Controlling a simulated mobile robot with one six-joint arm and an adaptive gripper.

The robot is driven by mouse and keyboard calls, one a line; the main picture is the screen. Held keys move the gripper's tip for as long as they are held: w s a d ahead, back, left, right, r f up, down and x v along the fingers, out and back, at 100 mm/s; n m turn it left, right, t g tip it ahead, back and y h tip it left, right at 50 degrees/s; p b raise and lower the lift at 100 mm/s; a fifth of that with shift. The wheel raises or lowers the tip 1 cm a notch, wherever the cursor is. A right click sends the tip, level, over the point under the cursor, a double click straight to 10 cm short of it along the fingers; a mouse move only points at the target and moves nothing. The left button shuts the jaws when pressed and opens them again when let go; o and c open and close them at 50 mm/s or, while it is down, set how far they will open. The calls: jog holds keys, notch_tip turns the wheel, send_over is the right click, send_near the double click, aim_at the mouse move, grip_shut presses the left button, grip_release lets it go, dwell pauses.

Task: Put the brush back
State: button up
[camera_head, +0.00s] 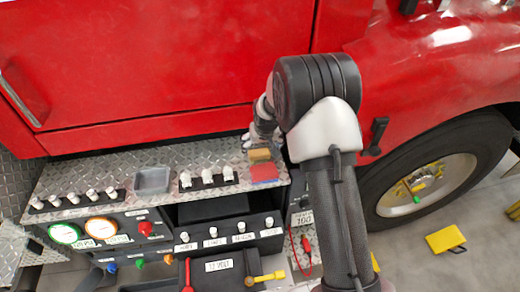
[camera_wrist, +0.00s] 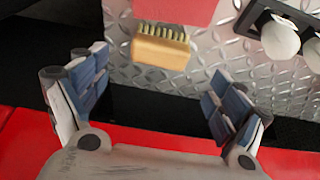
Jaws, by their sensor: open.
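The brush (camera_head: 260,154) has a tan wooden block and pale bristles. It lies on the diamond-plate bumper top, near the truck body, just behind a red-and-blue pad (camera_head: 265,173). In the wrist view the brush (camera_wrist: 160,48) shows beyond and between the fingertips, with the red pad (camera_wrist: 187,10) past its bristle side. My gripper (camera_wrist: 150,88) is open and empty, its two fingers spread apart. In the head view my gripper (camera_head: 254,138) is beside the brush at the truck side, partly hidden by my arm. No contact with the brush shows.
A grey tray (camera_head: 152,180) sits on the bumper top (camera_head: 110,172), between two rows of white knobs (camera_head: 80,199) and (camera_head: 207,180). The red truck body (camera_head: 160,60) rises behind. A control panel with gauges (camera_head: 101,228) faces the front. A wheel (camera_head: 432,185) stands at right.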

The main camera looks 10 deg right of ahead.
jog(key=s+r, duration=0.9)
jog(key=r, duration=0.3)
jog(key=s+r, duration=0.9)
jog(key=r, duration=0.2)
jog(key=s+r, duration=0.3)
jog(key=s, duration=2)
jog(key=shift+r, duration=0.15)
jog(key=shift+s, duration=0.15)
